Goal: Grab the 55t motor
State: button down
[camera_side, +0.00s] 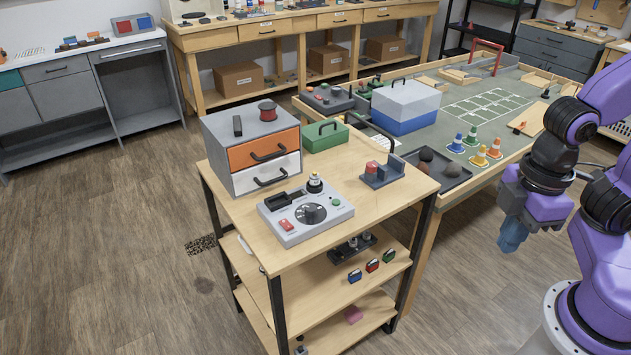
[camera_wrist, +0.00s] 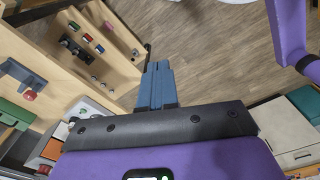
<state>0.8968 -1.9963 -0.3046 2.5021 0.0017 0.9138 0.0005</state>
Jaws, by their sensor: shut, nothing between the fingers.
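My gripper (camera_side: 513,236) hangs at the right of the side view, blue fingers pointing down, well away from the wooden cart. Its fingers (camera_wrist: 155,85) are together and empty in the wrist view. Three small motor-like pieces stand in a row on the cart's middle shelf: a blue one (camera_side: 355,276), a red one (camera_side: 372,265) and a green one (camera_side: 388,257). Their labels are too small to read, so I cannot tell which, if any, is the 55t motor. A dark rack (camera_side: 352,247) with small parts sits behind them, partly shaded by the cart top.
The cart top (camera_side: 375,211) overhangs the shelf and carries a grey device (camera_side: 290,226), a drawer unit (camera_side: 237,180), a green box (camera_side: 326,138) and a small stand with a red part (camera_side: 385,178). A green-topped table (camera_side: 485,107) stands behind. Open floor lies between cart and arm.

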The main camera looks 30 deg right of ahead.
dwell(0.3)
jog(key=c, duration=0.8)
grip_release()
jog(key=n+t+h, duration=0.7)
jog(key=n+t, duration=0.5)
jog(key=n, duration=0.5)
send_near(315, 174)
jog(key=x, duration=0.9)
